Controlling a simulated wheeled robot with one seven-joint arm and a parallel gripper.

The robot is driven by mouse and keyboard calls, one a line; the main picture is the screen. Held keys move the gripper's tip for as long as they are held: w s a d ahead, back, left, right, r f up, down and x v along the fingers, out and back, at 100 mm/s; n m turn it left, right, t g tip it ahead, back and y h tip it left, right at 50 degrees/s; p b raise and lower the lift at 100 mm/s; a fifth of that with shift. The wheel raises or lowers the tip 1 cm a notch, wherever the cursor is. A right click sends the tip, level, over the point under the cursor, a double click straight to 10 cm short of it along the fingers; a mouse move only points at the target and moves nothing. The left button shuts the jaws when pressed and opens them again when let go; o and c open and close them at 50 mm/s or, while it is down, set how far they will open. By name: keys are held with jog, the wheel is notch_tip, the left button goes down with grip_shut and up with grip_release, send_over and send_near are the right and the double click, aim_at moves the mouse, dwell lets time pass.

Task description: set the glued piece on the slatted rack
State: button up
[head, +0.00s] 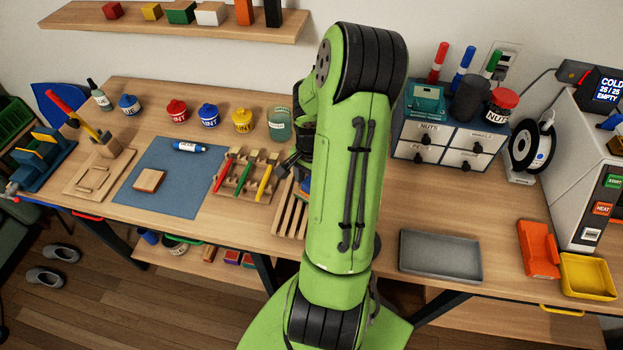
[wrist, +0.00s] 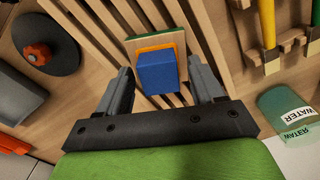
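The glued piece (wrist: 155,74) shows in the wrist view as a blue block with an orange layer and a green-edged wooden board behind it. It appears to lie on the slatted rack (wrist: 100,45), across its pale slats. My gripper (wrist: 160,66) is open, with one finger on either side of the blue block and a visible gap on each side. In the head view the rack (head: 287,214) is partly hidden by my arm. Only a small part of the glued piece (head: 303,185) shows there beside the arm.
A blue mat (head: 185,195) with a wooden block (head: 149,180) and a glue bottle (head: 190,147) lies to the left. A water jar (head: 280,125) stands behind. A grey tray (head: 440,258) lies to the right.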

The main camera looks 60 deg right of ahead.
jog(key=shift+o, duration=0.4)
jog(key=shift+r, duration=0.1)
notch_tip(320, 180, up, 16)
jog(key=p, duration=0.3)
jog(key=shift+f, duration=0.2)
